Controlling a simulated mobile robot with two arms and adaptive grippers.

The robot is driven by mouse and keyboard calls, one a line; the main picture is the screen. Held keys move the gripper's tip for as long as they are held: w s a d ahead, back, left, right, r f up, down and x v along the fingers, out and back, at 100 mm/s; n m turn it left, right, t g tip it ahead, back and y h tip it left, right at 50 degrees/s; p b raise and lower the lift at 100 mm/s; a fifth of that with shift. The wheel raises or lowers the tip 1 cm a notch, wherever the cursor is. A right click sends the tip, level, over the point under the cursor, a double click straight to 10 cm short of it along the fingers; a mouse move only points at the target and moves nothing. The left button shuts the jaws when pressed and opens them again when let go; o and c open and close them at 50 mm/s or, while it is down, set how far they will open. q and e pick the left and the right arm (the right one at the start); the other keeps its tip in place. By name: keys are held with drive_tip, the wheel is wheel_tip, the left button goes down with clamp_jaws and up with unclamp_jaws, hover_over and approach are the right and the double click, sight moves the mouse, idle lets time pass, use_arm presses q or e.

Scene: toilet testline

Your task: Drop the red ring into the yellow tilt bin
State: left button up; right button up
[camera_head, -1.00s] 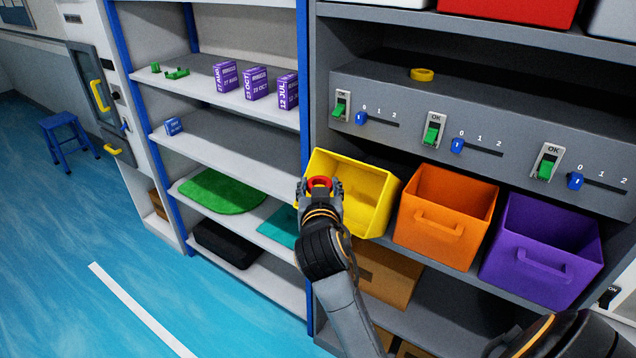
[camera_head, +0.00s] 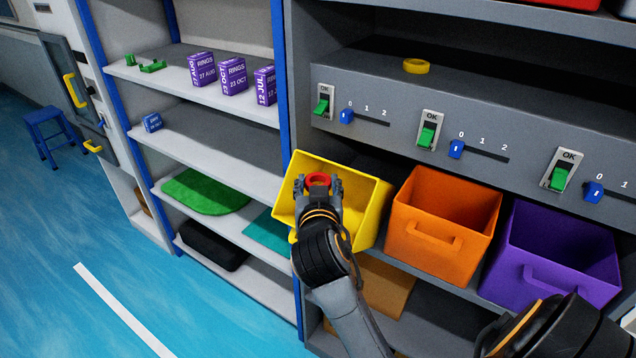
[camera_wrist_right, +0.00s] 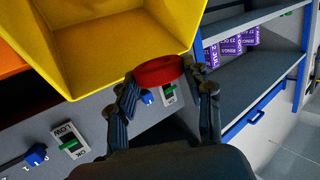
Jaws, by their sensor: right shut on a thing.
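The red ring (camera_head: 318,180) is held between the fingertips of my right gripper (camera_head: 320,188). In the right wrist view the ring (camera_wrist_right: 158,71) sits between both fingers of the gripper (camera_wrist_right: 166,84). The yellow tilt bin (camera_head: 368,205) is tipped open at the left of the bin row. In the head view the ring and gripper overlap the bin's opening. In the wrist view the bin (camera_wrist_right: 110,50) is large, and the ring is beside its rim, overlapping the edge in the picture. My left gripper is not in view.
An orange bin (camera_head: 432,247) and a purple bin (camera_head: 560,277) stand right of the yellow one. Above them is a grey panel with green switches and blue sliders, with a yellow ring (camera_head: 416,66) on top. Shelves with purple boxes (camera_head: 233,77) stand at the left.

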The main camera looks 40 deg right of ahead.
drive_tip(key=shift+a, duration=0.1)
drive_tip(key=o, duration=1)
drive_tip(key=shift+o, duration=0.2)
drive_tip(key=shift+s, duration=0.1)
drive_tip(key=v, duration=0.7)
drive_tip(key=shift+s, duration=0.1)
